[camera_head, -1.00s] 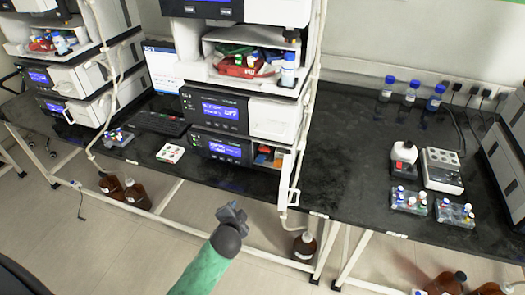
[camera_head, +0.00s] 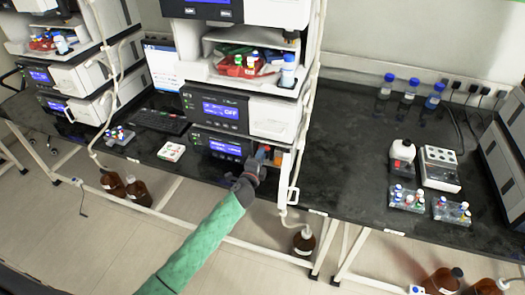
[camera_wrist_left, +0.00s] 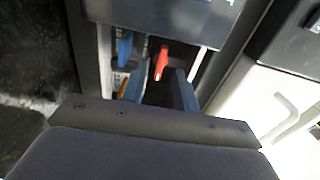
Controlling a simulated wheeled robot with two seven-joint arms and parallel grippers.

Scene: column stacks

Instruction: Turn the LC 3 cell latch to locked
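The lower module of the middle stack (camera_head: 216,144) has a lit blue display and an open bay at its right, with its white door swung out (camera_head: 293,178). Inside the bay are small coloured parts, blue, orange and red (camera_head: 277,156). In the left wrist view a red lever-like part (camera_wrist_left: 161,62) stands in the bay, with a blue part (camera_wrist_left: 124,48) to its left. I cannot read which is the LC 3 latch. My left gripper (camera_head: 250,168) is at the bay's front. Its fingers (camera_wrist_left: 158,88) look apart, with the red part beyond the gap; no contact is visible. My right gripper is not in view.
The open door and white frame post stand close right of my left gripper. A brown bottle (camera_head: 304,240) is below. A white tray (camera_head: 171,152) and a keyboard (camera_head: 160,121) lie left. Vial racks (camera_head: 407,198) stand on the right bench, whose near left part is clear.

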